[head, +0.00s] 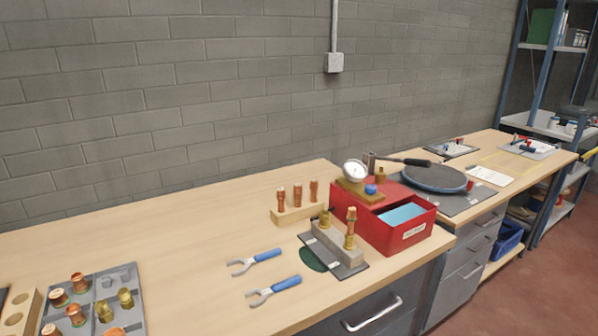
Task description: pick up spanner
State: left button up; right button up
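Two spanners with blue handles and grey open jaws lie flat on the wooden workbench (160,245). One spanner (255,261) lies farther back. The other spanner (273,289) lies nearer the front edge. Both have their jaws to the left and their handles to the right, and they lie apart from each other. Neither of my grippers shows in the head view.
Right of the spanners, a grey block with brass fittings (340,245) stands on a dark plate. Behind are a wooden rack of copper fittings (298,208) and a red box (388,237) bearing a gauge. A fittings tray (130,318) sits front left. The bench's left-middle is clear.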

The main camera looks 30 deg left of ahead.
aim_at(264, 294)
jog(key=i+j+u, duration=0.2)
jog(key=j+u, duration=0.25)
jog(key=i+j+u, duration=0.15)
jog(key=i+u, duration=0.15)
jog(key=u, duration=0.15)
